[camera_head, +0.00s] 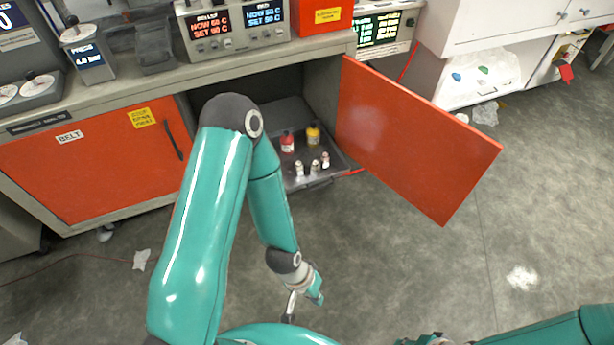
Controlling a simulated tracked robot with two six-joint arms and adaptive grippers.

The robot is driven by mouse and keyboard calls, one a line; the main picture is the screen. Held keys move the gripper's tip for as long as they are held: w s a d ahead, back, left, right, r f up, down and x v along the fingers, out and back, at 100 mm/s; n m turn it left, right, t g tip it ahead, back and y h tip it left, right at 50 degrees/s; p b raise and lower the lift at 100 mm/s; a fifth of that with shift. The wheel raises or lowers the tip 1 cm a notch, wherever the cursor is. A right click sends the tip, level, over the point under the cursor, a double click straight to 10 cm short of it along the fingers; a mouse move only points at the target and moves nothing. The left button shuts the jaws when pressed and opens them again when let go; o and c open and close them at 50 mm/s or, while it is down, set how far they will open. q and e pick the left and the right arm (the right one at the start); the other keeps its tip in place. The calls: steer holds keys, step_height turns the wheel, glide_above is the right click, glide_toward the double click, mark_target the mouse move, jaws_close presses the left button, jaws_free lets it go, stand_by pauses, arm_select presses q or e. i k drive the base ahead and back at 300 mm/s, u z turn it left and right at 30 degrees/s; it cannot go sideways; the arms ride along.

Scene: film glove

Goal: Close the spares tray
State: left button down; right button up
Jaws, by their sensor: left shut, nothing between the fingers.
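The spares tray (340,163) is a dark grey pull-out tray low in the open cabinet. It sticks out past the cabinet front, with a handle (319,183) on its front edge. A red bottle (287,143), a yellow bottle (313,136) and several small pale bottles (314,167) stand upright on it. My left arm hides the tray's left part. My left gripper (315,296) is shut and empty, over the floor in front of the tray and apart from it. My right gripper is not clearly in view; only part of my right arm shows at bottom right.
The orange cabinet door (412,138) stands wide open to the right of the tray. A shut orange BELT door (95,165) is at left. The worktop above holds a display unit (236,28) and other devices. The floor in front is mostly clear, with scraps of paper (141,259).

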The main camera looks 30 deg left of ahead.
mark_target(339, 166)
steer(key=u, duration=0.2)
steer(key=i, duration=1)
steer(key=z, duration=0.05)
